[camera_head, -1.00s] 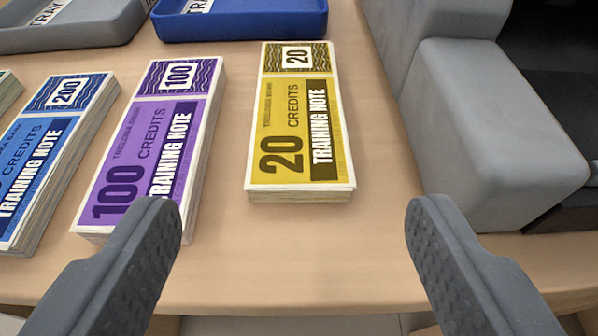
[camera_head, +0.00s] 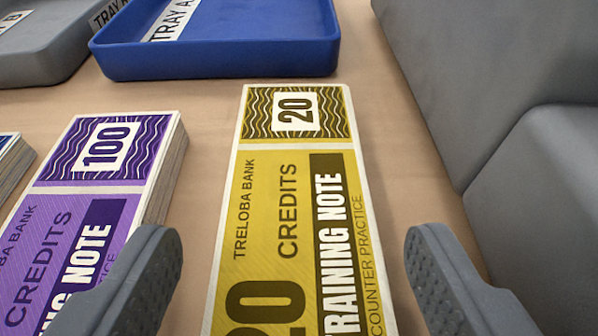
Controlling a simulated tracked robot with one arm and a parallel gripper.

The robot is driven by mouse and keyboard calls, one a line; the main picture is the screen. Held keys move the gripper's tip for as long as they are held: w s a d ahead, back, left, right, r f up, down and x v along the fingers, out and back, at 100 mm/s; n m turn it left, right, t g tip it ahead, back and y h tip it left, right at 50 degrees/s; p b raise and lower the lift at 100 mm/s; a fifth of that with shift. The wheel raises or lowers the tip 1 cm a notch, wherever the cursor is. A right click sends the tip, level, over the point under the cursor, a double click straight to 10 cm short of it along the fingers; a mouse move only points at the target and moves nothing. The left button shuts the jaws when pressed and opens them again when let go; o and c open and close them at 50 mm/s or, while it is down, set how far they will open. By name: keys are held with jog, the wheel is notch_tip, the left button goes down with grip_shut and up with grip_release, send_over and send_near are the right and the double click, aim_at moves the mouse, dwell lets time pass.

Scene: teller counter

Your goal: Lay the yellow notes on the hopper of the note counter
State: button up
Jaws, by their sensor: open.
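The yellow notes (camera_head: 268,200), a stack marked 20, lie flat on the counter in the middle of the picture. Their near end runs out of the bottom of the frame. My gripper (camera_head: 295,240) is open, with one finger on each side of the yellow notes and a gap to them on both sides. Nothing is held. A grey machine body (camera_head: 470,90) stands at the right and may be the note counter. Its hopper cannot be made out here.
The purple 100 notes (camera_head: 65,232) lie at the left, partly behind my left finger. A corner of another stack (camera_head: 12,155) shows at the far left. A blue tray (camera_head: 240,60) and a grey tray (camera_head: 50,65) stand behind. Bare counter (camera_head: 400,150) lies between the yellow notes and the grey machine.

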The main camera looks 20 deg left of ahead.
aim_at(297, 199)
jog(key=b+x, duration=0.1)
jog(key=x, duration=0.3)
jog(key=shift+f, duration=0.15)
jog(key=c, duration=0.8)
jog(key=shift+d, duration=0.1)
